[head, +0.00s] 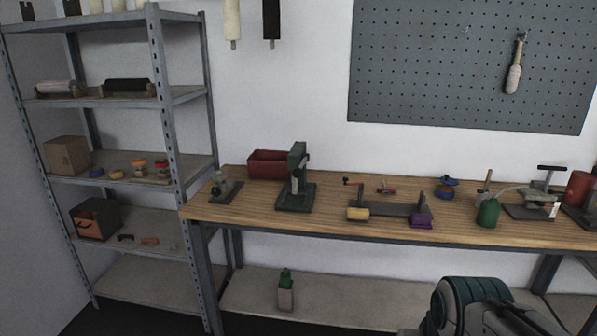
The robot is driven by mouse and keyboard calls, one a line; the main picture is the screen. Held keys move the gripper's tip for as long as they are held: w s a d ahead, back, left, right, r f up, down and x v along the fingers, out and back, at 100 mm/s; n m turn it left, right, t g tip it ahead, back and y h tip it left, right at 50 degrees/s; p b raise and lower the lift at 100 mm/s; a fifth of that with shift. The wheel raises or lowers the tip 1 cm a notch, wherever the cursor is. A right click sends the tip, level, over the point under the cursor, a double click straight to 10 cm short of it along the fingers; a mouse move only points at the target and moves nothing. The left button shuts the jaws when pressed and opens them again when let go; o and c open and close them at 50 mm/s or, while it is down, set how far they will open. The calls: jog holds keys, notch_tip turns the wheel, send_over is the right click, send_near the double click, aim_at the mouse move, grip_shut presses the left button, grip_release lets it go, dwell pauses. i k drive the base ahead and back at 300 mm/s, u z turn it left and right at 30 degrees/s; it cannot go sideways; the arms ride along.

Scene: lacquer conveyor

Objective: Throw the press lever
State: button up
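A dark green press (297,180) stands upright on the left part of the wooden workbench (330,222). A pale part runs down the front of its head; I cannot make out its lever clearly at this size. Another bench device (531,211) with a black cross handle (552,168) stands at the right of the bench. I cannot tell if it is also a press. My gripper is not in view; only part of my arm shows at the lower right, in front of the bench and apart from both devices.
A red bin (268,163) sits behind the press, and a small grey device (225,188) to its left. A grey tool with a yellow roller (357,213), a purple block (420,221) and a green container (488,213) lie rightward. A metal shelf (172,95) stands left.

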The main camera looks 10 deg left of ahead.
aim_at(297, 173)
jog(key=u, duration=0.8)
jog(key=i, duration=0.7)
jog(key=z, duration=0.4)
